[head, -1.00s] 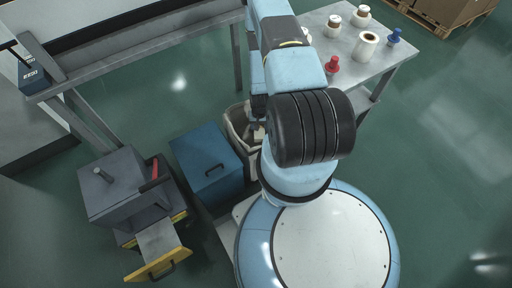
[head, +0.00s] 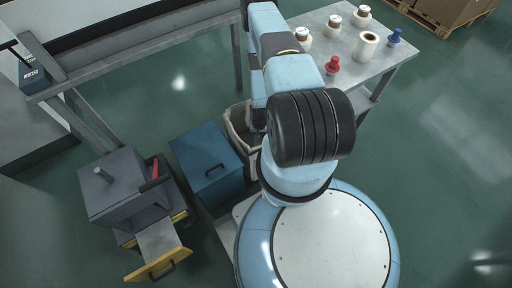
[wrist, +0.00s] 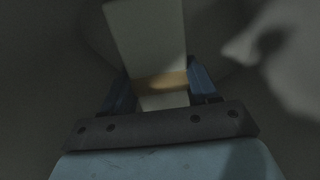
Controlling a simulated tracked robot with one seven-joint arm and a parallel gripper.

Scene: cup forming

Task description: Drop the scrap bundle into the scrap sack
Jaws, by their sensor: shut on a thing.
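The scrap bundle (wrist: 148,35) is a pale, flat-sided strip stack with a tan band around it. In the wrist view my gripper (wrist: 160,82) has its two blue fingers closed on the bundle at the band. Dim grey, cloth-like surfaces surround the bundle there. The scrap sack (head: 250,163) is the pale, open-topped bag left of my arm in the head view. My arm reaches down over the sack's mouth and covers its right part. The bundle and my fingertips are hidden in the head view.
A grey box machine with a yellow-fronted drawer (head: 158,266) is further left. A metal table (head: 345,70) with spools and red and blue pieces stands behind and right.

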